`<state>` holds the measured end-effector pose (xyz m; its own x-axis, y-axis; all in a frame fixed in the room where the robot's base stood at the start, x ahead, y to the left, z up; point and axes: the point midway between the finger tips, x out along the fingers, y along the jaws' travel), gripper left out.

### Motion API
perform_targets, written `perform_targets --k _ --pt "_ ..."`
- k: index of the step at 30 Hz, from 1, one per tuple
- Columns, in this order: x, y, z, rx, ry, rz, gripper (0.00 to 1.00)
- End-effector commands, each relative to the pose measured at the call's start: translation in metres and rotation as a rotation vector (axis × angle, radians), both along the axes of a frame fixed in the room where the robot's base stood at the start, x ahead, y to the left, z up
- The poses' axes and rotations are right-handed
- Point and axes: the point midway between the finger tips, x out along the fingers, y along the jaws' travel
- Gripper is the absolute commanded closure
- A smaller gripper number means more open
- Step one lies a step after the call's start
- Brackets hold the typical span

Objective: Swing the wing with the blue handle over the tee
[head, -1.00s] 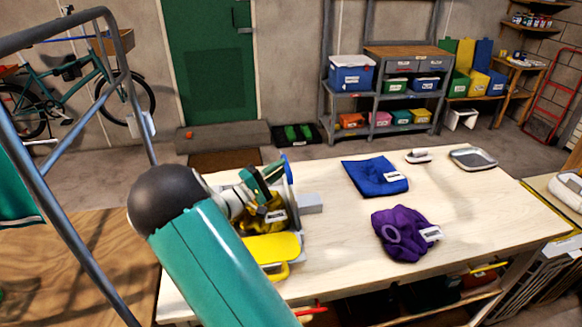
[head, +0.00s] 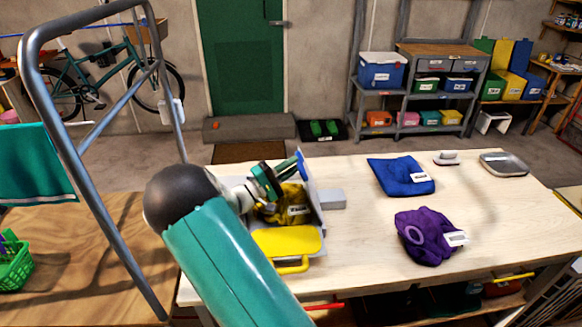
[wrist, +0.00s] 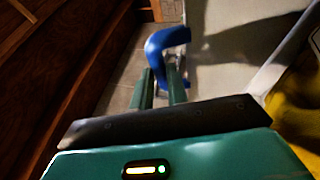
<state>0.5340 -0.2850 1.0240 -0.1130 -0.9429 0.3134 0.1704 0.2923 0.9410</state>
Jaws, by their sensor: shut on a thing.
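The blue handle (wrist: 165,42) shows in the wrist view between the green fingers of my gripper (wrist: 163,85), which is shut on it. It belongs to a grey wing (head: 308,180), tilted up at the far side of the folding board in the head view. A yellow tee (head: 287,204) lies on the board beside this wing, partly hidden by my arm; its yellow cloth also shows in the wrist view (wrist: 295,110). A yellow wing with a yellow handle (head: 288,243) lies at the board's near side. My gripper also shows in the head view (head: 283,172).
The pale table (head: 360,240) holds a folded blue cloth (head: 400,175), a crumpled purple garment (head: 425,235) and a grey tray (head: 503,163). A metal rail (head: 60,150) stands left of my arm.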

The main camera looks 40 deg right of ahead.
Motion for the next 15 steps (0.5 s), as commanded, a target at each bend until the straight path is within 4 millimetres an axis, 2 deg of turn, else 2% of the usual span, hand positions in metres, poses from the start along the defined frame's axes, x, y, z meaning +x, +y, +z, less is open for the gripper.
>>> perform_targets --k 1,2,10,15 --pt "-0.005 -0.002 -0.011 0.023 0.013 -0.007 0.78" --pt "-0.005 -0.002 -0.012 0.023 0.014 -0.007 0.75" --pt "-0.004 -0.001 -0.011 0.023 0.012 -0.007 0.75" --pt "-0.001 0.016 -0.016 0.02 0.013 -0.004 0.75"
